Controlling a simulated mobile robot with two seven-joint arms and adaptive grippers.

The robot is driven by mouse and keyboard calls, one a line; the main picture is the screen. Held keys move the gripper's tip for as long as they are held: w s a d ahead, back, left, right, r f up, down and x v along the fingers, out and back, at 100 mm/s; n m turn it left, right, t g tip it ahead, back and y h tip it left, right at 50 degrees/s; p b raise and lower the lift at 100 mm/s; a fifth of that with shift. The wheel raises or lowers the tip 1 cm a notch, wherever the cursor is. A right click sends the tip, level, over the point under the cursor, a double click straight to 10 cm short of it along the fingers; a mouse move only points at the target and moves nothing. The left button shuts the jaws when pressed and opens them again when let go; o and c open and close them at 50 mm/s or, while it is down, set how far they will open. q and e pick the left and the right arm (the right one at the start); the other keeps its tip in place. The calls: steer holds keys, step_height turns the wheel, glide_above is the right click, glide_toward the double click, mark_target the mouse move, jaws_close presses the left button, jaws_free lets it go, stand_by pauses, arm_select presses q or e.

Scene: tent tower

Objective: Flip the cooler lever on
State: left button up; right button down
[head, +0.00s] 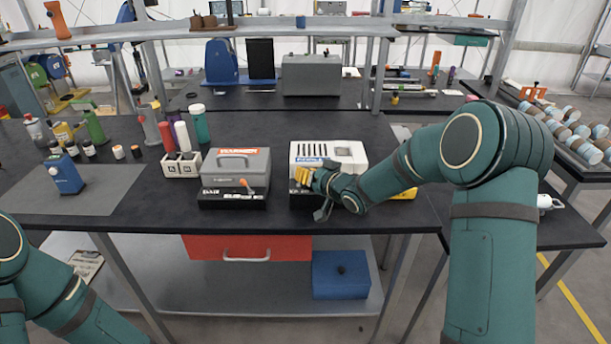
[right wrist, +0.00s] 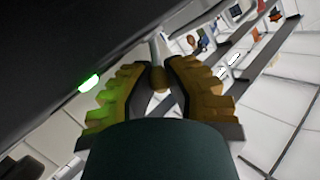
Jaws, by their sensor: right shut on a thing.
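The cooler (head: 345,152) is a white slotted box with a blue label, on a black base on the dark bench. My right gripper (head: 306,174) is at its front. In the right wrist view, my right gripper (right wrist: 159,82) has its yellow ridged fingers on both sides of the cooler lever (right wrist: 155,50), shut on its knob end. A green light (right wrist: 89,82) glows on the dark base beside the lever. The hand hides the lever in the head view. My left arm shows at the lower left; its gripper is out of view.
A grey box with an orange lever (head: 248,187) and a red label stands just left of the cooler. Bottles and a white holder (head: 181,165) stand further left. A red drawer (head: 246,248) and a blue box (head: 340,275) are below the bench top.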

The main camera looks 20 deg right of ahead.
steer(key=shift+r, duration=0.1)
steer(key=c, duration=0.9)
jaws_free()
steer(key=shift+d, duration=0.1)
steer(key=shift+c, duration=0.2)
steer(key=v, duration=1.2)
